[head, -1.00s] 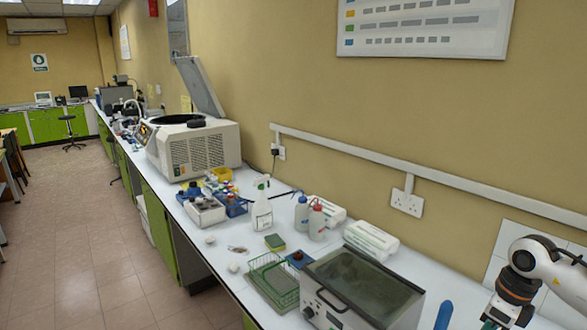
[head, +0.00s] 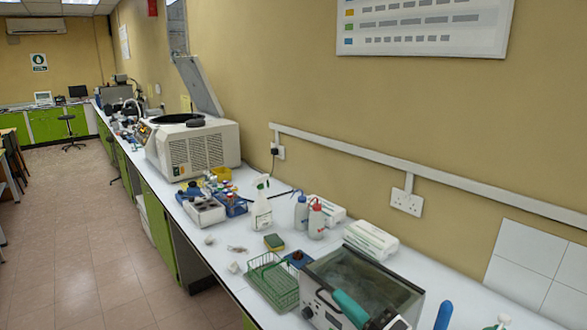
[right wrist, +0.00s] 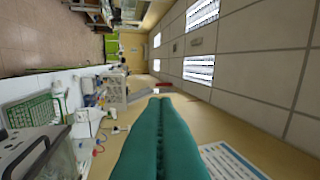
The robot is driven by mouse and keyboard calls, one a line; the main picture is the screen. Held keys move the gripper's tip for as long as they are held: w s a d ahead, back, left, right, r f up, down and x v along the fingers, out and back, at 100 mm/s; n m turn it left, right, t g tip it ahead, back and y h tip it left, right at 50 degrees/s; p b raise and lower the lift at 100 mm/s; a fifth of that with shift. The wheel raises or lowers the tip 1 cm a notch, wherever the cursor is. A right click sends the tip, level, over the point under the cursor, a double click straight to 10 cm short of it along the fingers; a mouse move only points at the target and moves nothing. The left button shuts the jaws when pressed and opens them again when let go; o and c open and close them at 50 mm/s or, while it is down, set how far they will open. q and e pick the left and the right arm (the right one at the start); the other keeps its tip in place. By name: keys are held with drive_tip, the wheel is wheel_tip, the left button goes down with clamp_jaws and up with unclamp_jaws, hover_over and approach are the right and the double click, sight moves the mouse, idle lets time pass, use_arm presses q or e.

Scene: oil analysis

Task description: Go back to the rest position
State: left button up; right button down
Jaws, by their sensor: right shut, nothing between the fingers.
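My right gripper (head: 338,296) is at the bottom of the head view, in front of the lidded grey bath (head: 362,276) in the picture. Its teal fingers point up and left. In the right wrist view, the two teal fingers (right wrist: 160,101) lie side by side, shut with nothing between them. That view looks sideways along the room, with ceiling, wall and bench. Most of my right arm is out of the head view. My left gripper is in neither view.
A green wire basket (head: 272,284) stands left of the bath. White boxes (head: 371,239), wash bottles (head: 317,221) and a spray bottle (head: 261,209) stand behind it. A centrifuge (head: 196,147) has its lid raised. The floor aisle (head: 90,235) at left is clear.

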drive_tip(key=s+d+f+m+g+h, duration=0.2)
drive_tip(key=s+d+f+m+h, duration=0.3)
drive_tip(key=d+f+m+h, duration=0.8)
drive_tip(key=s+a+f+m+g, duration=0.1)
drive_tip(key=s+f+m+g, duration=0.45)
drive_tip(key=s, duration=0.55)
drive_tip(key=s+a+f+m+g, duration=0.1)
drive_tip(key=s+f+m+g, duration=0.5)
drive_tip(key=s, duration=0.4)
drive_tip(key=s+d+f+b+x, duration=0.1)
drive_tip(key=s+b+x, duration=0.15)
drive_tip(key=x, duration=1.15)
drive_tip(key=s+f+b+x, duration=0.15)
drive_tip(key=s+x, duration=0.25)
drive_tip(key=x, duration=1)
drive_tip(key=s+d+f+g+b, duration=0.1)
drive_tip(key=s+d+f+b, duration=0.1)
drive_tip(key=s+f, duration=0.6)
drive_tip(key=s+d+f+b, duration=0.2)
drive_tip(key=s+f, duration=0.7)
drive_tip(key=f, duration=0.3)
drive_tip(key=shift+s+f+n+g+h, duration=0.15)
drive_tip(key=shift+f+n+g+h, duration=0.15)
drive_tip(key=shift+f+n+g, duration=0.1)
